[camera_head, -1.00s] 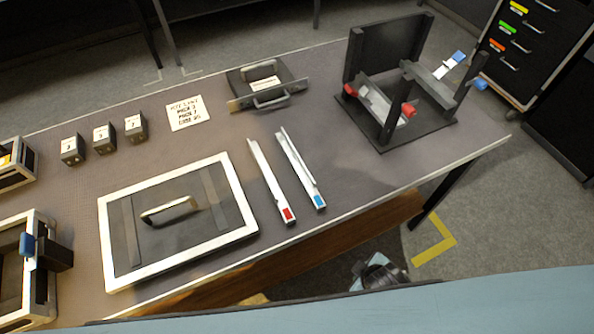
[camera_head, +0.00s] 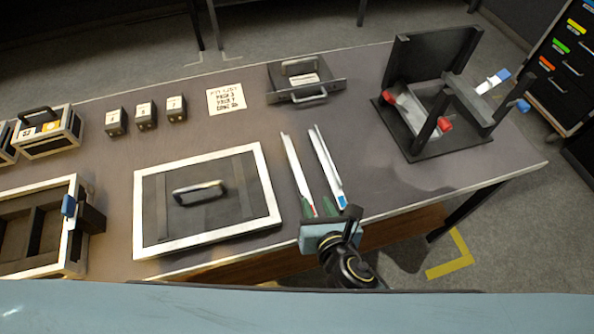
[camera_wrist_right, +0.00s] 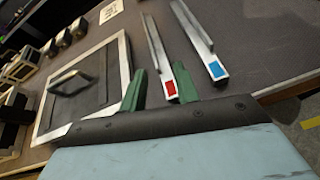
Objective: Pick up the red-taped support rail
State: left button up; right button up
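The red-taped support rail (camera_head: 296,168) is a slim pale channel lying on the table, with red tape at its near end. The blue-taped rail (camera_head: 326,165) lies beside it to the right. My right gripper (camera_head: 319,207) is at the near ends of the rails. In the right wrist view its two green fingers (camera_wrist_right: 159,82) are spread apart, and the red-taped end (camera_wrist_right: 170,87) appears between them, nearer the right finger. I cannot tell whether they touch. The blue-taped end (camera_wrist_right: 217,70) is outside the fingers. My left gripper is not in view.
A white-framed panel with a handle (camera_head: 207,248) lies just left of the rails. A black stand (camera_head: 408,141) with red and blue knobs is at the right. A handled black block (camera_head: 305,97) sits behind the rails. An open case (camera_head: 38,272) stands far left.

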jog(key=a+n, duration=0.2)
jog(key=n, duration=0.1)
jog(key=b, duration=0.2)
send_near(295, 173)
jog(key=shift+y, duration=0.4)
jog(key=x, duration=0.4)
jog(key=shift+w+r, duration=0.15)
jog(key=shift+r, duration=0.05)
jog(key=x, duration=0.1)
jog(key=b+x, duration=0.1)
jog(key=x, duration=0.2)
jog(key=shift+w+d+f+b, duration=0.2)
jog(key=shift+w+f+b, duration=0.15)
jog(key=shift+f, duration=0.15)
grip_shut()
